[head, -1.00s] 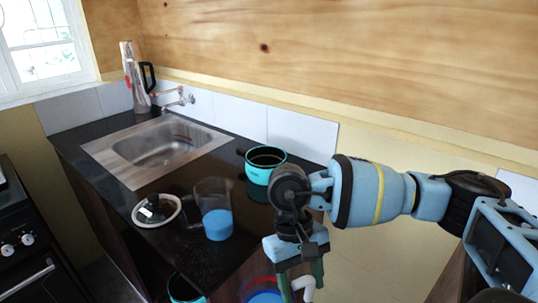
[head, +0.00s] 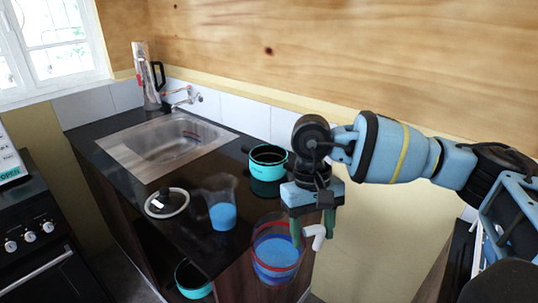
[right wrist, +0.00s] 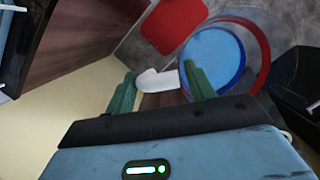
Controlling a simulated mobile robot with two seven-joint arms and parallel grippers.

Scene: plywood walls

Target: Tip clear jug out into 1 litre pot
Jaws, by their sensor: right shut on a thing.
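A clear jug (head: 277,252) with red and blue bands, a white handle and blue contents hangs near the counter's right front corner, looking about upright. My right gripper (head: 312,232) is shut on its white handle. In the right wrist view the gripper (right wrist: 160,84) has its green fingers on either side of the handle (right wrist: 157,80), and the jug's round body (right wrist: 214,58) shows beyond. A teal pot (head: 268,160) with a dark handle stands on the counter behind the jug. Another teal pot (head: 192,280) is low at the counter's front. I cannot tell which is 1 litre. My left gripper is not in view.
A clear beaker with blue contents (head: 222,214) and a lid (head: 167,203) stand on the dark counter (head: 120,187). A sink (head: 168,145), tap (head: 182,96) and tall flask (head: 147,78) are further back. A stove (head: 35,240) is at left. A plywood wall (head: 350,60) bounds the back.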

